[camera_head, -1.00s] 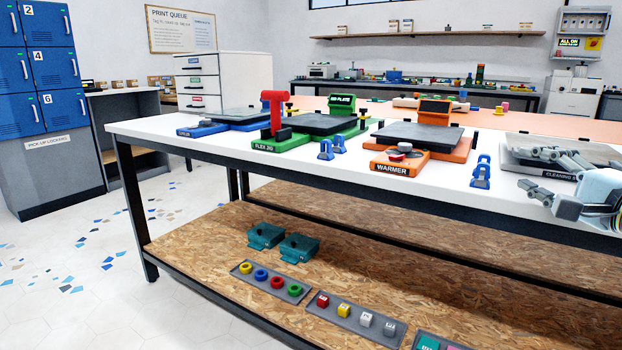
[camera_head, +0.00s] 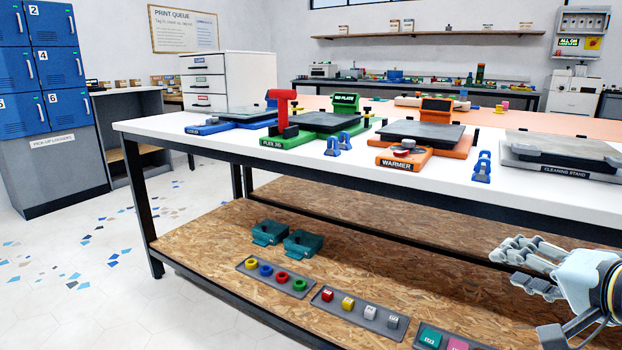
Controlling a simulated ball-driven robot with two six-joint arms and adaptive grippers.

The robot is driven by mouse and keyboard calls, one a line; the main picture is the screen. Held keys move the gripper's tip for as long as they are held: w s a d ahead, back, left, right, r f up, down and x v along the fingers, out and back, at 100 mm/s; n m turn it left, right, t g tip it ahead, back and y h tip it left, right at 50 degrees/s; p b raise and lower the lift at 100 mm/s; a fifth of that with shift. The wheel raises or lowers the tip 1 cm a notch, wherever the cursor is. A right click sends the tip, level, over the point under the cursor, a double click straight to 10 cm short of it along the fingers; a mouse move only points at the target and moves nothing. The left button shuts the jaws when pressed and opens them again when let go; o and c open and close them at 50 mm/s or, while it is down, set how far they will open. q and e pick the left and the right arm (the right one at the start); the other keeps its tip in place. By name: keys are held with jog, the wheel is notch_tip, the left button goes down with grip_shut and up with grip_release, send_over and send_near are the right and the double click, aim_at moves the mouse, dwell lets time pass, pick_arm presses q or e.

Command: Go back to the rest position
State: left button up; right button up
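My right gripper (camera_head: 528,297) is at the lower right, in front of the bench's front edge and at about the height between the top and the lower shelf. Its grey fingers point left and stand spread, with nothing between them. The white wrist and part of my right arm run out of the right edge. My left gripper is not in view.
The wooden lower shelf (camera_head: 215,235) holds teal blocks (camera_head: 303,243) and small-part trays (camera_head: 275,289). Floor at left is clear.

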jog(key=s+a+f+n+g+h, duration=0.1)
jog(key=s+f+n+g, duration=0.3)
jog(key=s, duration=0.6)
jog(key=s+a+f+n+g+h, duration=0.1)
jog(key=s+f+n+g, duration=0.2)
jog(key=s, duration=0.7)
jog(key=s+a+f+n+g+h, duration=0.15)
jog(key=s+f+n+g, duration=0.25)
jog(key=s, duration=0.6)
notch_tip(320, 180, down, 19)
jog(key=s+d+p, duration=0.3)
jog(key=p, duration=0.2)
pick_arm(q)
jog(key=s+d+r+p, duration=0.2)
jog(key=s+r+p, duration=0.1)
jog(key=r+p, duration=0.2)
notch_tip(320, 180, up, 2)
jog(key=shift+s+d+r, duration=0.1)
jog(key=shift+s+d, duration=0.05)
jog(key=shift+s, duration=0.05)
pick_arm(e)
jog(key=s+f, duration=0.5)
jog(key=s, duration=0.3)
jog(key=s+f+g, duration=0.1)
jog(key=s+f, duration=0.4)
jog(key=s, duration=0.4)
jog(key=shift+d+f+m+g, duration=0.25)
jog(key=shift+d+m+g, duration=0.05)
jog(key=shift+d, duration=0.1)
jog(key=shift+s, duration=0.15)
